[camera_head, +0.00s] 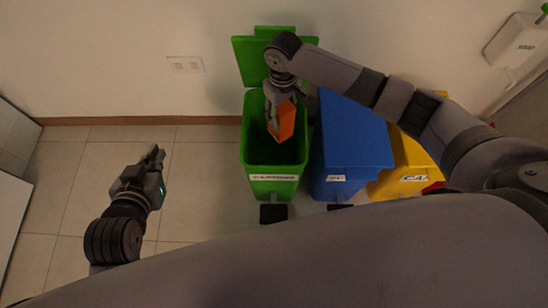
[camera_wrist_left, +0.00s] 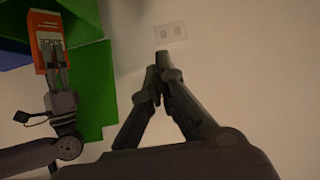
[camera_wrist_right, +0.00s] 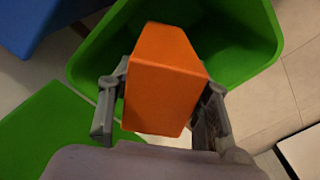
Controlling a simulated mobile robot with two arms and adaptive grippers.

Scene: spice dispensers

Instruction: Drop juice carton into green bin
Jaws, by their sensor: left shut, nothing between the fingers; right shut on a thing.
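The orange juice carton (camera_head: 287,122) is held over the open mouth of the green bin (camera_head: 274,184) in the head view. My right gripper (camera_head: 276,104) is shut on it, with a finger on each side of the carton in the right wrist view (camera_wrist_right: 163,80). The carton is tilted and its lower end is at or just inside the bin opening; the exact depth cannot be told. The green bin's lid (camera_head: 252,62) stands open against the wall. My left gripper (camera_head: 157,154) is shut and empty, over the floor left of the bin.
A blue bin (camera_head: 350,140) with its lid closed stands right of the green bin, and a yellow bin (camera_head: 410,165) stands beyond it. A wall outlet (camera_head: 185,64) is behind. The tiled floor (camera_head: 200,160) left of the green bin is clear.

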